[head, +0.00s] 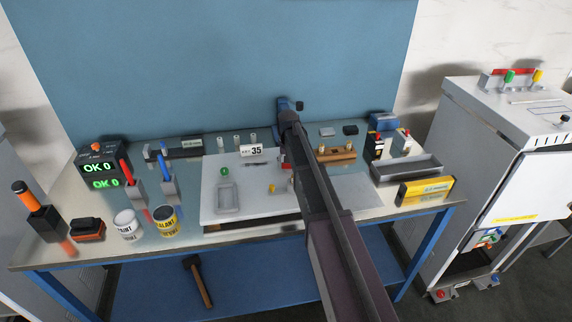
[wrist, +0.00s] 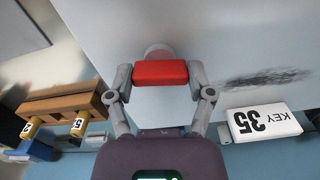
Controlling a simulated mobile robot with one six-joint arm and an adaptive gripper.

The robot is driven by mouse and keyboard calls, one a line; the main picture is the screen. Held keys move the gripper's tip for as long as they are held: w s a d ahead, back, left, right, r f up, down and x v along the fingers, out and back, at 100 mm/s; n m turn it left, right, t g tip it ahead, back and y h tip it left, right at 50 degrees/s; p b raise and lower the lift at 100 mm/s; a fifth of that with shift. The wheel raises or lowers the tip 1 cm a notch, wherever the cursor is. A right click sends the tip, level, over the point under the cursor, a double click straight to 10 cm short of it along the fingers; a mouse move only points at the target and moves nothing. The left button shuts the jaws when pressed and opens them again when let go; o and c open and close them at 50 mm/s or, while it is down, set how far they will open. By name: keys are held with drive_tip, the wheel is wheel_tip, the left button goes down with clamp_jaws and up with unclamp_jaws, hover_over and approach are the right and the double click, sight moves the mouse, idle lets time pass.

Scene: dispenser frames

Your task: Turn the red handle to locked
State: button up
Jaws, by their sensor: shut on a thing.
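The red handle (wrist: 160,73) is a short red bar in the wrist view. It lies crosswise in the picture, in front of a round pale hub (wrist: 158,50) on a light grey surface. My gripper (wrist: 161,78) has one finger at each end of the bar and is shut on it. No locked marking can be made out beside the handle.
A white "KEY 35" tag (wrist: 264,122) and a dark smudge (wrist: 265,80) are right of the handle in the wrist view. A wooden rack (wrist: 60,103) with yellow pegs is left. The head view shows a white board (head: 212,172) on the crowded bench, with cans (head: 127,224) at front left.

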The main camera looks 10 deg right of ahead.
drive_tip(key=shift+w+n, duration=0.2)
drive_tip(key=shift+n, duration=0.2)
drive_tip(key=o, duration=1.1)
drive_tip(key=shift+s, duration=0.2)
